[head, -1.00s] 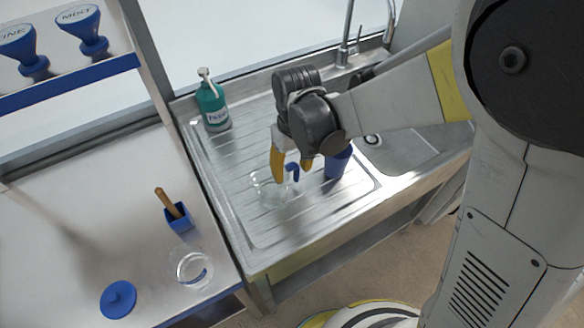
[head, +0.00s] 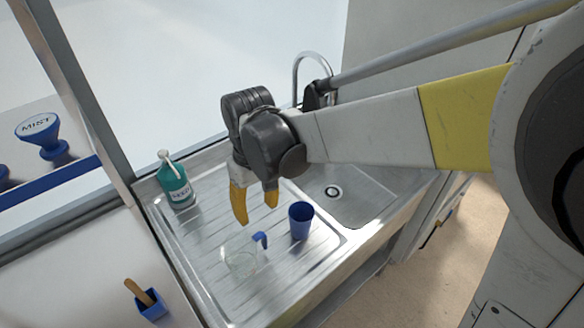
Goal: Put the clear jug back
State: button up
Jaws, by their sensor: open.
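The clear jug (head: 240,264) stands on the ridged metal drainboard (head: 203,240). Its blue handle (head: 261,239) points to the upper right in the picture. My gripper (head: 256,213) is open and empty, with its yellow fingers pointing down. It appears above and behind the jug, apart from it. The whole jug shows, though its clear walls are faint against the metal.
A blue cup (head: 300,220) stands right of the jug, near the sink basin (head: 350,195). A teal pump bottle (head: 175,182) stands at the drainboard's back left. A blue holder (head: 152,305) with a wooden-handled tool is on the white counter (head: 75,270).

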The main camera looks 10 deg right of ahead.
jog(key=s+d+r+m+t, duration=0.3)
jog(key=s+d, duration=0.1)
jog(key=d, duration=0.6)
jog(key=s+d+r+m+t, duration=0.3)
jog(key=s+d+r+t, duration=0.1)
jog(key=d, duration=0.6)
jog(key=shift+s, duration=0.35)
jog(key=shift+r, duration=0.1)
